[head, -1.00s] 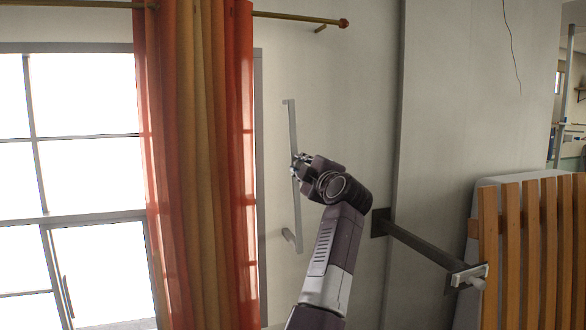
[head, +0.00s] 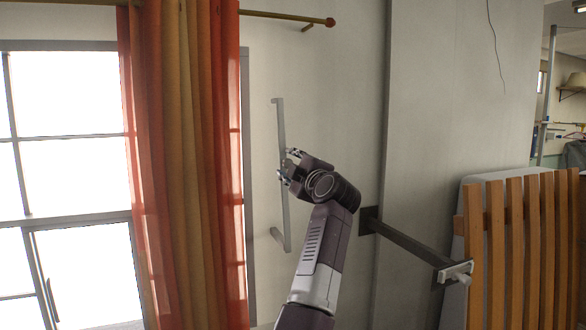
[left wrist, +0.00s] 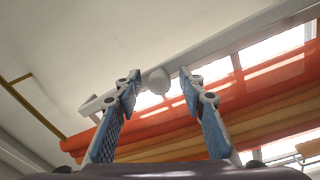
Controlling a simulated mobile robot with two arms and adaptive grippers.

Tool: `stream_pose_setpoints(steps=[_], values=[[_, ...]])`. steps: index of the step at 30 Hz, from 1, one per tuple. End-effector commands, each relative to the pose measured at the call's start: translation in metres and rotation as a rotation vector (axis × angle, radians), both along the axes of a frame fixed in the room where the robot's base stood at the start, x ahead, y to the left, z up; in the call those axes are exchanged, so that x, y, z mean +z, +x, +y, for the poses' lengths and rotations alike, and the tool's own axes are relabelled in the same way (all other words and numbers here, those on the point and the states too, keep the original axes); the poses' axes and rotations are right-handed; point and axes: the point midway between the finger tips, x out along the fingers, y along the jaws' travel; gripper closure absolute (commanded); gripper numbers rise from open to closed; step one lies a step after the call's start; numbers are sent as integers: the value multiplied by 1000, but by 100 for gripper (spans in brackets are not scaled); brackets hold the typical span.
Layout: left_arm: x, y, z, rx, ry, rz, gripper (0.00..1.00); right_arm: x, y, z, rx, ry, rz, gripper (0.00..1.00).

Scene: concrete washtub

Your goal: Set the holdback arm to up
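The holdback arm appears to be the long grey bar (head: 281,210) on the wall, just right of the curtain. It stands nearly upright in the head view, with a short bent end at top and bottom. My left gripper (head: 287,164) is at the middle of the bar. My right gripper is not in view.
An orange and ochre curtain (head: 190,170) hangs from a rod (head: 285,18) in front of a bright window (head: 65,95). A dark wall bracket (head: 410,244) sticks out at right, near a slatted wooden panel (head: 515,250). The wall right of the bar is bare.

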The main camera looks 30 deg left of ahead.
Motion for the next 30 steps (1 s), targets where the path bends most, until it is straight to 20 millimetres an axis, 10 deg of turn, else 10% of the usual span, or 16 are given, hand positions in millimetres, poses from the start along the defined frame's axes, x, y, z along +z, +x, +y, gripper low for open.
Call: stream_pose_setpoints(steps=[18,30], values=[[-8,-65,-80,-4,-2,0,63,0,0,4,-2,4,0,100],[-8,-75,-91,-2,-1,1,63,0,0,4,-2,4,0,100]])
